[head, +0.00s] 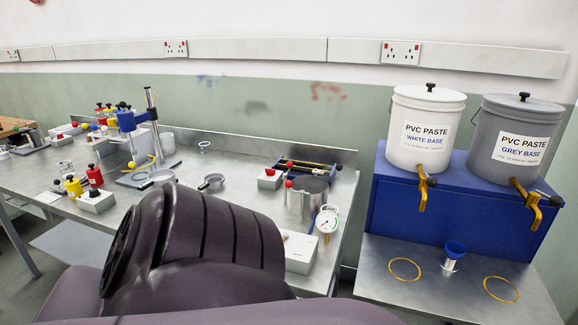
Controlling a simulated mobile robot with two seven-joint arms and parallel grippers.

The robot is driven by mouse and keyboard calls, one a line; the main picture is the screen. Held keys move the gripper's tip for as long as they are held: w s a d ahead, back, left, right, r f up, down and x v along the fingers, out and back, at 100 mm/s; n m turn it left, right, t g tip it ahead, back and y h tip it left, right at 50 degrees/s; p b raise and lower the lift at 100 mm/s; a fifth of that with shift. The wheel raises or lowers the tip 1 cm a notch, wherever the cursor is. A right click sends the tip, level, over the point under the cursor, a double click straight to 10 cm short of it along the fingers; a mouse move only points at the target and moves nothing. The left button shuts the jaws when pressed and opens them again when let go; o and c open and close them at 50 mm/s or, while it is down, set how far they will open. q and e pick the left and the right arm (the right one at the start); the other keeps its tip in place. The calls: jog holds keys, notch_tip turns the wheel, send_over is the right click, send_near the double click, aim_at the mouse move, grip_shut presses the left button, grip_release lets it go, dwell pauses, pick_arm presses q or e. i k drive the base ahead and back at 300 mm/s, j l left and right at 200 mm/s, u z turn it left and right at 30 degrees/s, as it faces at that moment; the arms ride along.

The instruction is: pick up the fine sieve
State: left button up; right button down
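Two shallow round grey pans with rims, which look like sieves, are on the metal bench (330,215) in the head view. One sieve-like pan (212,182) lies just beyond my dark arm link, its short handle pointing to the lower left. The other sieve-like pan (162,177) is to its left, near the stand, partly hidden behind my arm. I cannot tell which is the fine sieve; the mesh is too small to see. A small clear cup or ring (204,146) stands farther back. Neither gripper is in view.
A steel pot (303,200), a pressure gauge (327,220) and a white box (299,252) are on the right. White (425,130) and grey (510,140) paste buckets stand farther right. My arm covers the bench front.

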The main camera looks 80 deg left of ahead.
aim_at(143, 186)
jog(key=u, duration=3.4)
jog(key=i+j+z, duration=0.15)
jog(key=z, duration=0.35)
jog(key=i+j+z, duration=0.15)
jog(key=j+z, duration=0.35)
jog(key=i+j+z, duration=0.15)
jog(key=j, duration=0.2)
jog(key=j+z, duration=0.15)
jog(key=j, duration=0.2)
jog(key=i+j+z, duration=0.15)
jog(key=j, duration=0.75)
jog(key=j+z, duration=0.1)
jog(key=j, duration=0.75)
